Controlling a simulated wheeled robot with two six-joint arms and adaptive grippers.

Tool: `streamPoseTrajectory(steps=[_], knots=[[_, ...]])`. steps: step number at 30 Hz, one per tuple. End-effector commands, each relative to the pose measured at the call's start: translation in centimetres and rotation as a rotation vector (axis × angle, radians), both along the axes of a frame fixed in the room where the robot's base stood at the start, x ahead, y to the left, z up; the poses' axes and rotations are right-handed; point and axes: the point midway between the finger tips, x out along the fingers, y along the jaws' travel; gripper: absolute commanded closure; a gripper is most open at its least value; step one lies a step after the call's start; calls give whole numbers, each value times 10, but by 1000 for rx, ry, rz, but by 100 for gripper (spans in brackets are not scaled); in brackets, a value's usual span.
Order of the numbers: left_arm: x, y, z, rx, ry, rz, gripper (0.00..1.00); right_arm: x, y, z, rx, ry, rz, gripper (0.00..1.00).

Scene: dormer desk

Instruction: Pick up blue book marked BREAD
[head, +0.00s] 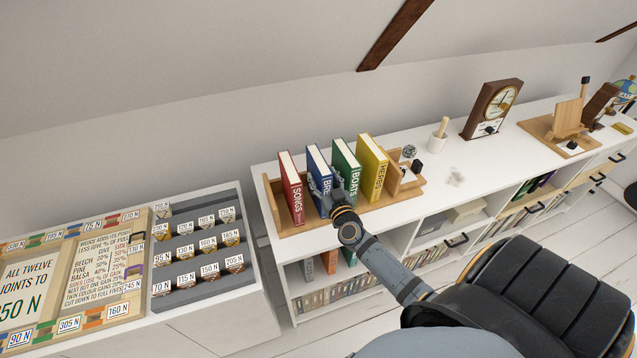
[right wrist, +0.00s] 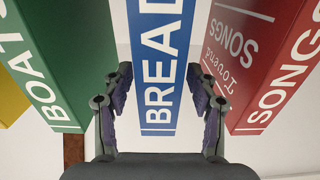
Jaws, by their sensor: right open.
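The blue book marked BREAD (head: 318,170) stands upright in a wooden book rack (head: 272,205) on the white shelf unit, between the red SONGS book (head: 290,180) and the green BOATS book (head: 345,165). My right gripper (head: 332,192) is at the front of the blue book and hides part of its spine. In the right wrist view my right gripper (right wrist: 160,100) is open, with one finger on each side of the blue spine (right wrist: 158,75). The fingers look apart from the spine; contact cannot be told. My left gripper is not in view.
In the right wrist view the green book (right wrist: 65,60) and red book (right wrist: 270,60) flank the fingers closely. A yellow HERBS book (head: 371,165) stands right of the green one.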

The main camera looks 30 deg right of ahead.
Motion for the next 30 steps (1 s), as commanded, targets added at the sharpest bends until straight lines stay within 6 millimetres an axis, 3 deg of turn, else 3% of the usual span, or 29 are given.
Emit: streamPoseTrajectory(steps=[2, 6, 15, 27, 30], knots=[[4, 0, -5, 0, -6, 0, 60, 15, -5, -2, -1, -3, 0, 42], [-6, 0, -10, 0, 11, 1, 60, 36, -10, -2, 0, -2, -1, 42], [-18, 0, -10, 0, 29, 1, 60, 41, -11, -1, 0, 0, 1, 43], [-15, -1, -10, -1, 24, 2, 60, 41, -11, -1, 0, 0, 1, 97], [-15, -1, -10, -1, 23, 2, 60, 41, -11, -1, 0, 0, 1, 100]])
